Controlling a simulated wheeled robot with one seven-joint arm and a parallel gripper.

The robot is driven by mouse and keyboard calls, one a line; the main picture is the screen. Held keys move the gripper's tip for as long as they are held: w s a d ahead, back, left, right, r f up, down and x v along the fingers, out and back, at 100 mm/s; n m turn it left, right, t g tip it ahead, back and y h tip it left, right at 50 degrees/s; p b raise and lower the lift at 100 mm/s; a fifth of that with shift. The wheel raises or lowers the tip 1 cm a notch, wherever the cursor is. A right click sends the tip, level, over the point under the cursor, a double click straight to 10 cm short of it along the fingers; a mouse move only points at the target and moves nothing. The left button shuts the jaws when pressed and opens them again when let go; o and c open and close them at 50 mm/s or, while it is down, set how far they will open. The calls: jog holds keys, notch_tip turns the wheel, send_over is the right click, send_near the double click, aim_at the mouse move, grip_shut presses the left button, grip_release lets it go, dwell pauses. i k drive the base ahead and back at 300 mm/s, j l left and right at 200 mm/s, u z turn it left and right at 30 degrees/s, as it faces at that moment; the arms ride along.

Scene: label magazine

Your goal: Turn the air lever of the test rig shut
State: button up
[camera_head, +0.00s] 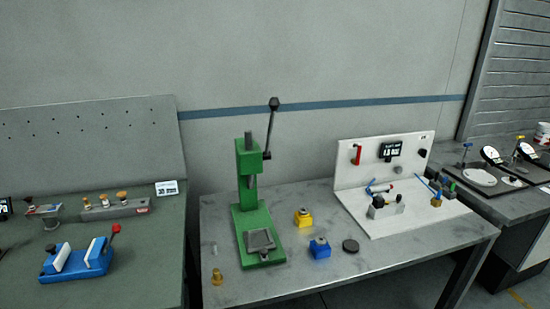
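The white test rig (350,181), an upright panel on a white base, stands at the right of the middle bench. A small red lever (357,155) sits on the left part of the panel and points roughly up and down; it looks like the air lever. A dark display (390,149) and a round grey knob (398,171) are to its right. A silver cylinder with blue tubing (380,188) and a small block with black knobs (386,206) are on the base. My gripper is not in view.
A green arbor press (247,185) with a tall dark lever stands left of the rig. Yellow (303,218) and blue (320,247) blocks and a dark disc (351,246) lie between them. The middle bench's front is mostly clear.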

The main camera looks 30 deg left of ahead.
aim_at(356, 163)
jog(key=u, duration=0.7)
